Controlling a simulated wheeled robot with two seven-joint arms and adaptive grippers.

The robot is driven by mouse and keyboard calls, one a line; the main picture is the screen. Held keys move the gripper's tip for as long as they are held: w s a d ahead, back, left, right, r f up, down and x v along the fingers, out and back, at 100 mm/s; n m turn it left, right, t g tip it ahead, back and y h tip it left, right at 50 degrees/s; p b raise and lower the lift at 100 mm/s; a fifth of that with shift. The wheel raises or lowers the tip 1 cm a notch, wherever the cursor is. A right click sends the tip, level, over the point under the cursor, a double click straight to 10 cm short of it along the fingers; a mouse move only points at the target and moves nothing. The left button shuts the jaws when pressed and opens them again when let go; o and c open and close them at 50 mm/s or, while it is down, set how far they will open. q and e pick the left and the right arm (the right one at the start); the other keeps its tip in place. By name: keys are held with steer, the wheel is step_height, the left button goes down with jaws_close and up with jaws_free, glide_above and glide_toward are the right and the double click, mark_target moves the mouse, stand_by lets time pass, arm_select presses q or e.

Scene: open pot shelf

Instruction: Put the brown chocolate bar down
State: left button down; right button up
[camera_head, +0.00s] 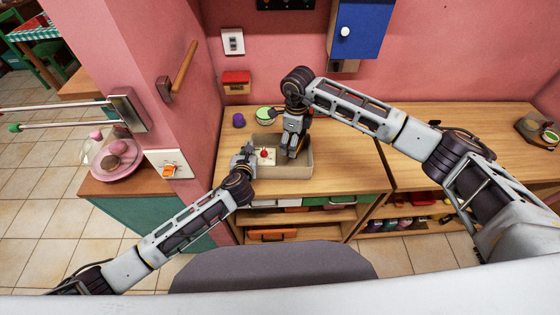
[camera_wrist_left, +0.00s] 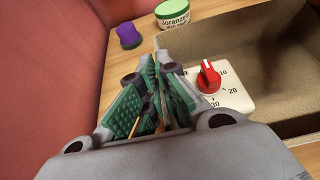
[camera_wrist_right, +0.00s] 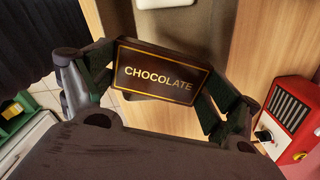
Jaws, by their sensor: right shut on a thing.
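The brown chocolate bar (camera_wrist_right: 160,75) lies between the fingers of my right gripper (camera_wrist_right: 158,88), which is shut on it; its "CHOCOLATE" lettering faces the wrist camera. In the head view my right gripper (camera_head: 291,148) points down at the right part of the grey-beige open tray (camera_head: 294,172). The bar is hardly visible there, and I cannot tell whether it touches the tray. My left gripper (camera_wrist_left: 153,65) has its fingers together with nothing visible between them. In the head view it (camera_head: 245,158) is at the tray's left side, beside a white timer (camera_wrist_left: 222,95) with a red knob.
A purple object (camera_head: 239,119) and a green-white tin (camera_head: 265,115) stand behind the tray. A red box-like appliance (camera_head: 236,82) is at the back left. The wooden counter (camera_head: 345,165) is clear right of the tray. Below are shelves (camera_head: 318,215) with goods.

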steer(key=shift+w+n, duration=0.55)
steer(key=shift+n, duration=0.45)
steer(key=shift+w+n, duration=0.15)
steer(key=shift+n, duration=0.95)
steer(key=shift+f, duration=0.1)
glide_above(292, 161)
steer(key=shift+f, duration=3.1)
steer(key=shift+f, duration=1.9)
